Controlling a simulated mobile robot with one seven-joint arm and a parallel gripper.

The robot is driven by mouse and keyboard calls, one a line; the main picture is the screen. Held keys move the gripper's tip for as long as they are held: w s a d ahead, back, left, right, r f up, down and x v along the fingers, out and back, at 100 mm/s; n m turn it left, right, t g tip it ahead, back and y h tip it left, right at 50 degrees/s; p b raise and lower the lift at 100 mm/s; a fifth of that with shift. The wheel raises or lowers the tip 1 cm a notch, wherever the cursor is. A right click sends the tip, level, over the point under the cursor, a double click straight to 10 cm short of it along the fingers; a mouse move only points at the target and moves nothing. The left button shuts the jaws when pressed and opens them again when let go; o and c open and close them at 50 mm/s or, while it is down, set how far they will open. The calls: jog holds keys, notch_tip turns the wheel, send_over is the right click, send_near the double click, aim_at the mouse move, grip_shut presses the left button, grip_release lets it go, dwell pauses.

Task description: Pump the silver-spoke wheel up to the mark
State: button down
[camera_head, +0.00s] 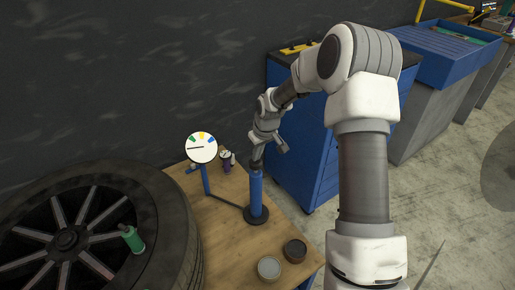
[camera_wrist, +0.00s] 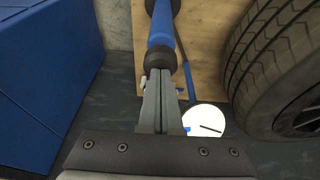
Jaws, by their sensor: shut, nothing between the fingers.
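The silver-spoke wheel (camera_head: 85,217) lies flat at the left in the head view, with its dark tyre at the right of the wrist view (camera_wrist: 284,75). The blue pump (camera_head: 256,192) stands upright on a round black base; its blue body also shows in the wrist view (camera_wrist: 161,25). A white gauge (camera_head: 201,153) on a blue post has green, yellow and blue marks. Its needle points left, below the green mark. My gripper (camera_wrist: 159,75) is shut at the pump's top, its fingers overlapping the black collar in view. Whether they touch is unclear.
The pump and gauge stand on a wooden bench (camera_head: 226,235). Two small round tins (camera_head: 269,267) sit near its front edge. A green bottle-like object (camera_head: 132,239) is on the wheel. A blue cabinet (camera_head: 308,135) stands close behind my gripper, and a dark wall is at the back.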

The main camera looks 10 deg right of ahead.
aim_at(257, 162)
jog(key=shift+f, duration=0.1)
jog(key=shift+f+b, duration=1.15)
jog(key=shift+f, duration=0.75)
jog(key=shift+s+r, duration=0.1)
notch_tip(257, 162, up, 5)
jog(key=p, duration=0.3)
jog(key=v, duration=0.9)
jog(key=shift+p, duration=0.4)
jog(key=shift+d+r+b, duration=0.1)
jog(key=shift+d+b, duration=0.1)
jog(key=shift+b, duration=0.35)
